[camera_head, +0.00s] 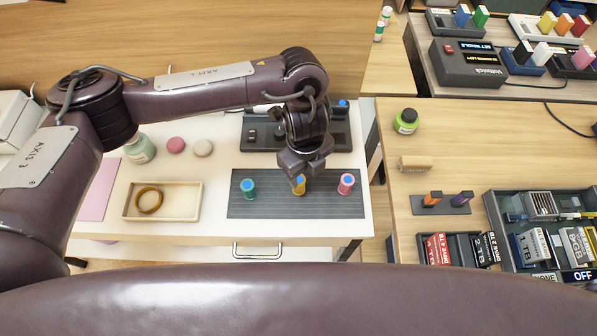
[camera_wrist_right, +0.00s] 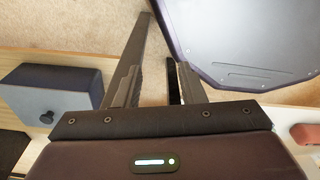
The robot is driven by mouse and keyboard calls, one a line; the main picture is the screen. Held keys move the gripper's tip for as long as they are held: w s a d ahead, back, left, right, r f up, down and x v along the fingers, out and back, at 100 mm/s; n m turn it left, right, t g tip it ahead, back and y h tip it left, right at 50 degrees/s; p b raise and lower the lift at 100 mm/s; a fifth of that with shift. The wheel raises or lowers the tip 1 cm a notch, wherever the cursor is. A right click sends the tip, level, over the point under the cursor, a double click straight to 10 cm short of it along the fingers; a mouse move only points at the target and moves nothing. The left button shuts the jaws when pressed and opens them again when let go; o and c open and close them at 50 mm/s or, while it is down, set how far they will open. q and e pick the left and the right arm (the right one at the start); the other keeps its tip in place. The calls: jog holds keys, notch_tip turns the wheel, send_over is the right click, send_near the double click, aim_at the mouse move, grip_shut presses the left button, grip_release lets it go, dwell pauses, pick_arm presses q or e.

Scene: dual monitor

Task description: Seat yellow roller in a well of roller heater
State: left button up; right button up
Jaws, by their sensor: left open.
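The yellow roller (camera_head: 299,188) stands on a dark grey lined mat (camera_head: 272,207), partly covered by my left gripper.
A wooden desk (camera_head: 415,220) with modules and racks stands right, across a gap.

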aim_at(299, 179)
pick_arm(q)
jog(key=f, duration=0.2)
jog(key=a+f, duration=0.1)
jog(key=f, duration=0.3)
jog(key=shift+w+a+f, duration=0.25)
jog(key=shift+w+a, duration=0.05)
jog(key=shift+a, duration=0.05)
jog(key=shift+f, duration=0.55)
jog(key=c, duration=1.1)
jog(key=shift+r, duration=0.1)
